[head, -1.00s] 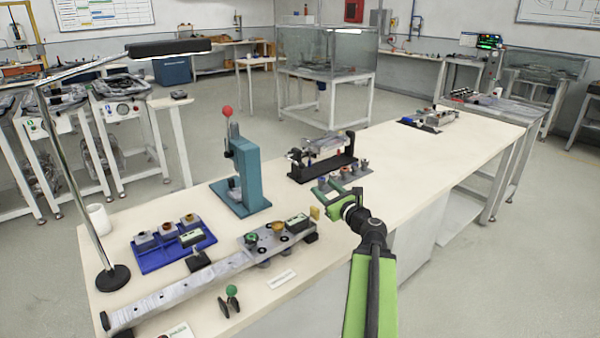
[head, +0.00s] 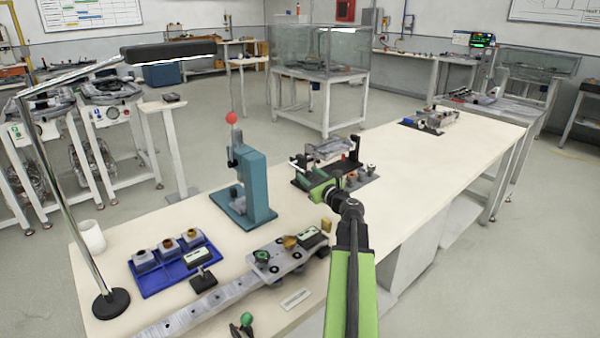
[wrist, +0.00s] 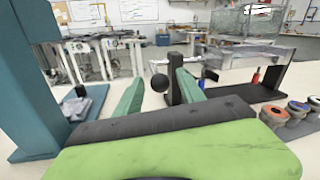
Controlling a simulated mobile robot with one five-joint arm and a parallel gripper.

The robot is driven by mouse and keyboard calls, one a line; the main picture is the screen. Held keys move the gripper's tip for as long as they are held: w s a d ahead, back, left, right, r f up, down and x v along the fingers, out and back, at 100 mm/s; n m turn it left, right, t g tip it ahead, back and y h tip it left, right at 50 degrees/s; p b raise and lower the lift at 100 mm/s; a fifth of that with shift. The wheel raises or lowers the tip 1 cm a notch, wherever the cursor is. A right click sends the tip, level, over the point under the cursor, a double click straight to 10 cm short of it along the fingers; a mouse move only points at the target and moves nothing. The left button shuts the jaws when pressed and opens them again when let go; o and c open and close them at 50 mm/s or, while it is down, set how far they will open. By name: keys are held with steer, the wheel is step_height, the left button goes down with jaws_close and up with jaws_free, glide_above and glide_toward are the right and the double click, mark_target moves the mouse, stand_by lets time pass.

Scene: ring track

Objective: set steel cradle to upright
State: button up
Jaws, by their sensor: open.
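The steel cradle (head: 334,149) is a silver, open piece carried between black end posts on a black base (head: 353,168). It looks tilted, but its exact angle is hard to tell. In the wrist view the cradle (wrist: 243,54) shows beyond my fingers, with a dark post at each end. A round black knob (wrist: 159,83) shows between my fingertips at the left post. My gripper (head: 311,178) is at the front left of the cradle, and its green fingers (wrist: 156,76) are open. I cannot tell whether they touch the knob.
A teal press (head: 250,185) with a red ball stands left of the cradle. Several small round parts (head: 361,174) sit at its right front. A grey rail fixture (head: 285,262) and a blue tray (head: 172,265) lie nearer.

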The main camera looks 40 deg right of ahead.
steer(key=shift+w, duration=0.3)
steer(key=shift+d, duration=0.1)
jaws_close()
stand_by(1.1)
